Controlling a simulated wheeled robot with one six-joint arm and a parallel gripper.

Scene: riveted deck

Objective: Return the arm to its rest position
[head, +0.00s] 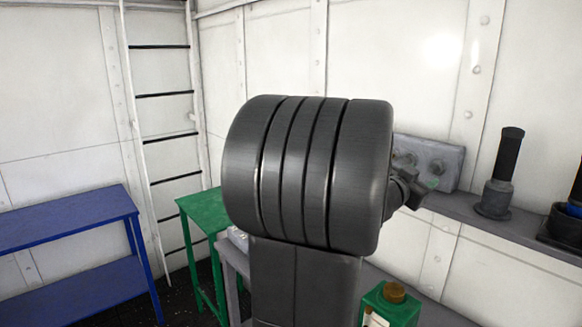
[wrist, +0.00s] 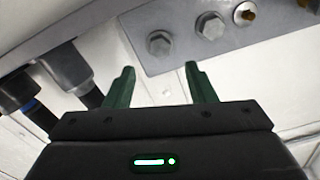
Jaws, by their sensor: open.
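My arm fills the middle of the head view, with its large dark ribbed joint in front of the bench. My gripper (wrist: 160,82) shows in the wrist view with its two green fingers apart and nothing between them. Beyond the fingertips is a grey plate with several bolts (wrist: 211,25). In the head view, the bolted plate (head: 428,160) stands at the wall behind my arm. The gripper is mostly hidden there behind the arm's joint; only a small dark part shows at its right.
A blue table (head: 65,220) stands at left, a green table (head: 203,212) beside it, and a ladder (head: 165,95) behind. A grey ledge (head: 465,215) at right holds a dark cylinder on a grey base (head: 497,185). A green canister (head: 392,303) is at the lower right.

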